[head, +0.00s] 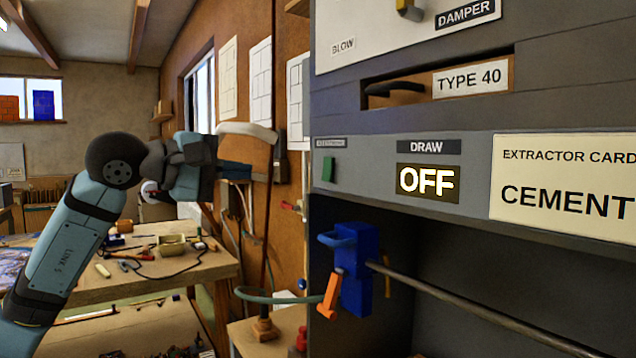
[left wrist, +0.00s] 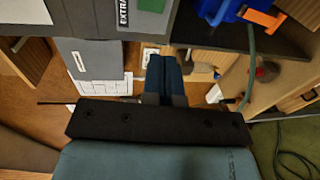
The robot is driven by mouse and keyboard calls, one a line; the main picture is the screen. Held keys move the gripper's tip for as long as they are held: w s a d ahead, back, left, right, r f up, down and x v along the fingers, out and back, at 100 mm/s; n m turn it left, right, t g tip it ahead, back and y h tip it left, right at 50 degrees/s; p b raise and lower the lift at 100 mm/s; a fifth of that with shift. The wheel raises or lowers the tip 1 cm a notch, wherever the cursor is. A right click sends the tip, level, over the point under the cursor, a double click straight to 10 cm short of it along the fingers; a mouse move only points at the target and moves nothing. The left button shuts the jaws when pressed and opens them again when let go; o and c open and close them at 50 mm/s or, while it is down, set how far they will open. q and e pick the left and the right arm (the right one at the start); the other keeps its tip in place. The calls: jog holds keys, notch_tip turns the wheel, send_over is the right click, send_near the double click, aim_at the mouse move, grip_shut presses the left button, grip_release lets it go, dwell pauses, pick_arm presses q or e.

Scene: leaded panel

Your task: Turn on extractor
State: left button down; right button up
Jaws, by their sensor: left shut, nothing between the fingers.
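The grey extractor cabinet (head: 470,125) fills the right of the head view. A green switch (head: 328,168) sits near the left end of its front strip. The switch also shows at the top edge of the left wrist view (left wrist: 152,4), beside a label. Right of it, under the word DRAW, a display (head: 427,181) reads OFF in lit letters. My left gripper (head: 248,172) is shut and empty, to the left of the switch and apart from it. Its closed fingers show in the left wrist view (left wrist: 165,72). My right gripper is not in view.
A blue clamp (head: 355,270) with an orange handle and a metal rod stands below the switch. A lamp-like stand (head: 266,220) rises close to my left gripper. A cluttered workbench (head: 150,285) is at the left. A cream card (head: 560,190) reads EXTRACTOR CARD, CEMENT.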

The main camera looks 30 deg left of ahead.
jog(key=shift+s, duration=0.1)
pick_arm(q)
jog(key=p, duration=0.5)
send_near(325, 178)
jog(key=x, duration=0.6)
jog(key=shift+w+d, duration=0.1)
jog(key=shift+w, duration=0.3)
jog(key=shift+w+d+f, duration=0.1)
jog(key=shift+w+d, duration=0.05)
jog(key=shift+w, duration=0.2)
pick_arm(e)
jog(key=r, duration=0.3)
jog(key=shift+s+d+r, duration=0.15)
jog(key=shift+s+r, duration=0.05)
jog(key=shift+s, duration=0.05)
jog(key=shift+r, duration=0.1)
